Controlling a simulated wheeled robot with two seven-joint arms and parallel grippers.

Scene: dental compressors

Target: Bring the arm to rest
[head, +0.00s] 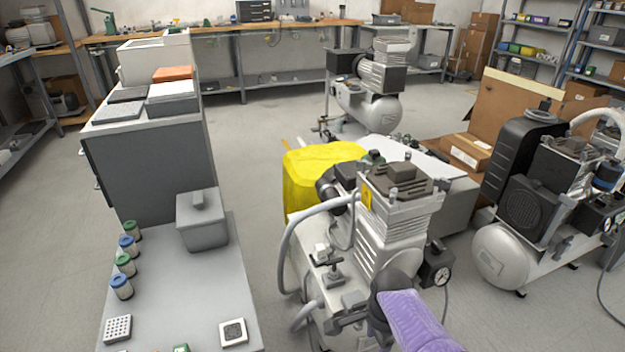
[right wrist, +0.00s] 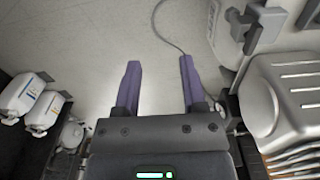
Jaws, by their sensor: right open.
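My right gripper (right wrist: 159,65) shows in the right wrist view with its two purple fingers spread apart and nothing between them. Bare grey floor and a thin grey cable lie beyond the fingertips. In the head view a purple and dark part, which looks like my right arm, reaches in at the bottom over the near compressor (head: 385,230). I cannot tell whether it touches the compressor. The fingertips cannot be made out there. My left gripper is not in view.
A finned metal housing (right wrist: 294,90) stands close on the right in the wrist view. In the head view another compressor (head: 500,255) stands at right, and a grey bench (head: 185,285) with small jars (head: 121,287) at left.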

